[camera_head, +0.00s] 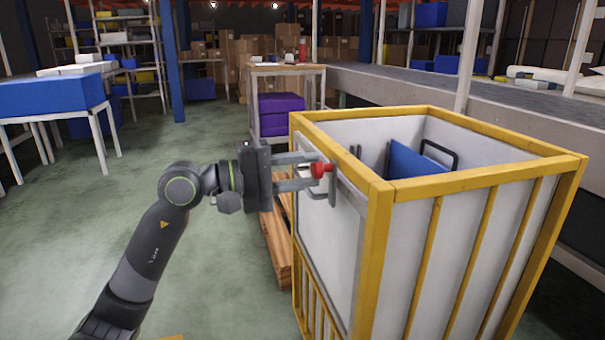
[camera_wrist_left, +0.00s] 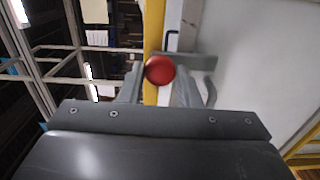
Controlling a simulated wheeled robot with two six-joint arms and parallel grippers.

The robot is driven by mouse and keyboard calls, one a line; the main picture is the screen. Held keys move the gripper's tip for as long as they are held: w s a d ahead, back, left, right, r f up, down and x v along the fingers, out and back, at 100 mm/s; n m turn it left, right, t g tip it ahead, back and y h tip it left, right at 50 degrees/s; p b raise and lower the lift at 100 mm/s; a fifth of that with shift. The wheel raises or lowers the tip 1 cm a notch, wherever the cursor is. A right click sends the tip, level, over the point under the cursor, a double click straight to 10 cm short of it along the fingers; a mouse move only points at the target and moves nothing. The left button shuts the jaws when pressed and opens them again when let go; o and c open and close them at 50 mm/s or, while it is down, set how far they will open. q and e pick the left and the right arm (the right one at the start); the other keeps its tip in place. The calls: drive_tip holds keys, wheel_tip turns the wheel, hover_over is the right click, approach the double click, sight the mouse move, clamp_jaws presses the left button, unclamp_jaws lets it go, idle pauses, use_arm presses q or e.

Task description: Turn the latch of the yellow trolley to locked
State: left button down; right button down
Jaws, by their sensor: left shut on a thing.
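The yellow trolley (camera_head: 377,215) stands at the right in the head view, with a yellow frame and white panels. Its latch has a red knob (camera_head: 319,170) and a grey metal bar (camera_head: 332,188) on the left side panel, near the top rim. My left gripper (camera_head: 318,174) reaches in from the left, its fingers shut around the latch by the knob. In the left wrist view, the red knob (camera_wrist_left: 160,70) sits between the two fingers, in front of the yellow rim (camera_wrist_left: 153,35). The fingertips are partly hidden by the knob. My right gripper is not in view.
A blue panel with a dark handle (camera_head: 415,162) stands inside the trolley. The conveyor (camera_head: 450,95) runs behind the trolley. Green floor at the left is clear.

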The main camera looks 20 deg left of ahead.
use_arm(q)
drive_tip(key=shift+f, duration=0.1)
drive_tip(key=c, duration=1)
unclamp_jaws()
drive_tip(key=shift+c, duration=0.2)
